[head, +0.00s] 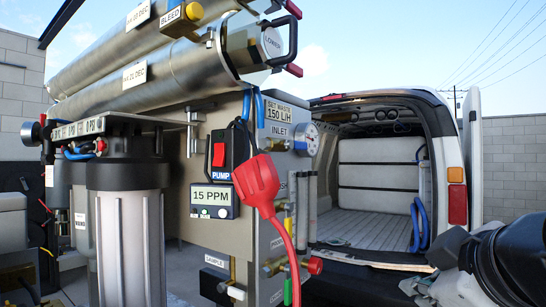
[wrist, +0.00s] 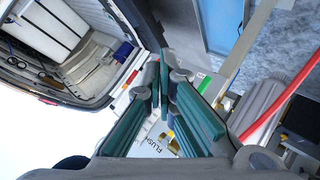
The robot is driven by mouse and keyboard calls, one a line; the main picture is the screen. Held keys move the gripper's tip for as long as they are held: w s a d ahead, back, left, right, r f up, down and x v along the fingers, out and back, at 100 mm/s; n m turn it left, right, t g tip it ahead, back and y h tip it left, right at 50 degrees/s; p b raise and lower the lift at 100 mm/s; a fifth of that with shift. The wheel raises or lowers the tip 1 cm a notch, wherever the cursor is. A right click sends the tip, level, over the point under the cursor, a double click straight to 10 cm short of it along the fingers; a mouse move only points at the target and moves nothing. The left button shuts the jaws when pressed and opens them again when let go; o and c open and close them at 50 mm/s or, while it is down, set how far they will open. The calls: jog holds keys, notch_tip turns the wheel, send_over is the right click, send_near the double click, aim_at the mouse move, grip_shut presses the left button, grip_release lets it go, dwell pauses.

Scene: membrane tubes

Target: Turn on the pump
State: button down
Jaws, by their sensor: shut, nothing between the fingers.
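The pump switch is a red rocker (head: 219,155) on a black box, above a PUMP label, on the grey panel of the filter rig in the head view. I cannot tell from its tilt whether it is on or off. A display reading 15 PPM (head: 213,197) sits just below it. A red plug (head: 258,183) with a red cord hangs close to the right of the switch. My gripper (wrist: 165,85), with teal finger pads, is shut and empty in the wrist view.
Steel membrane tubes (head: 150,65) run above the panel, and a filter housing (head: 127,225) stands at left. A gauge (head: 305,139) and valves are at the panel's right edge. An open van (head: 378,190) stands behind. The red cord (wrist: 284,94) crosses the wrist view's right side.

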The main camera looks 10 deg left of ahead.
aim_at(219, 155)
jog(key=s+a+r+n+y, duration=0.2)
jog(key=a+r+n+y, duration=0.4)
jog(key=a, duration=0.6)
jog(key=s+a+r+n+y, duration=0.2)
jog(key=a+r+n+y, duration=0.3)
jog(key=a+r+n, duration=0.5)
jog(key=a+r, duration=0.1)
jog(key=a, duration=0.2)
jog(key=shift+r+n+g+y, duration=0.3)
jog(key=shift+g+y, duration=0.1)
jog(key=shift+w+a, duration=0.1)
jog(key=shift+a, duration=0.05)
jog(key=shift+w+a+f+p, duration=0.15)
jog(key=shift+w+a+p, duration=0.1)
jog(key=shift+w+a, duration=1.1)
jog(key=shift+w+a+f+p, duration=0.2)
jog(key=shift+w+a, duration=0.6)
jog(key=shift+w, duration=1.05)
jog(key=shift+w+a+f+p, duration=0.1)
jog(key=shift+w+a+p, duration=0.15)
jog(key=shift+w+a, duration=1.1)
jog(key=shift+w+d, duration=0.25)
jog(key=shift+d, duration=0.05)
